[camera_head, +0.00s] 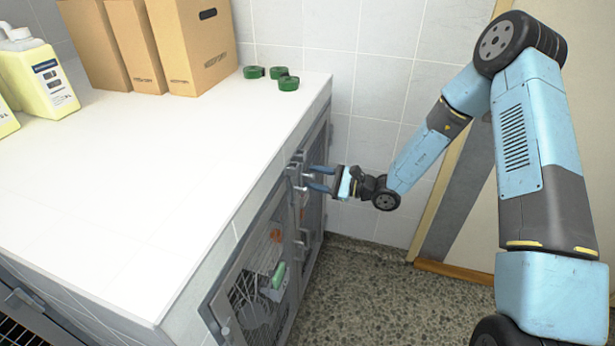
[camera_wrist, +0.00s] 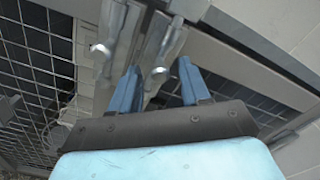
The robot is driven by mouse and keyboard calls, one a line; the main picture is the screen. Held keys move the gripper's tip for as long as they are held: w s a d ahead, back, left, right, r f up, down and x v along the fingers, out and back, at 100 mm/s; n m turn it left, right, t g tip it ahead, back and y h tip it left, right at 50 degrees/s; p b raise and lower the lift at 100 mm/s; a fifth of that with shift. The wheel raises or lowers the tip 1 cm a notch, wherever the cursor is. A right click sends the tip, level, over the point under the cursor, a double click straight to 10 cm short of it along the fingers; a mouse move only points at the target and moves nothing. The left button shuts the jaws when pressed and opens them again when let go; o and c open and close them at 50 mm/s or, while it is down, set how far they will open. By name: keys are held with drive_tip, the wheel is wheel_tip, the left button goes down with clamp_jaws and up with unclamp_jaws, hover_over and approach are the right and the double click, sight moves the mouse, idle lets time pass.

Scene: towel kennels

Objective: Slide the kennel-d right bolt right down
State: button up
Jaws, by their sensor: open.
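My gripper (camera_head: 312,178) is at the front of the kennel block, below the edge of the white top. In the wrist view, its two blue fingers (camera_wrist: 159,66) are apart. A metal bolt with a round knob (camera_wrist: 160,73) lies between them; the fingers look apart from it, though contact is hard to judge. A second bolt with a round knob (camera_wrist: 100,49) is to the left, outside the fingers. No label shows which bolt is kennel-d's right one. In the head view, the bolts (camera_head: 295,178) are small beside the fingertips.
A mesh kennel door (camera_head: 242,262) is nearer, with a green-topped item (camera_head: 277,277) behind it. The white top (camera_head: 170,160) holds cardboard boxes (camera_head: 195,45), green rolls (camera_head: 287,83) and a yellow jug (camera_head: 42,75). The speckled floor (camera_head: 370,290) beside the kennels is clear.

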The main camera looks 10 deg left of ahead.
drive_tip(key=shift+w+a, duration=0.1)
drive_tip(key=shift+a, duration=1.3)
clamp_jaws()
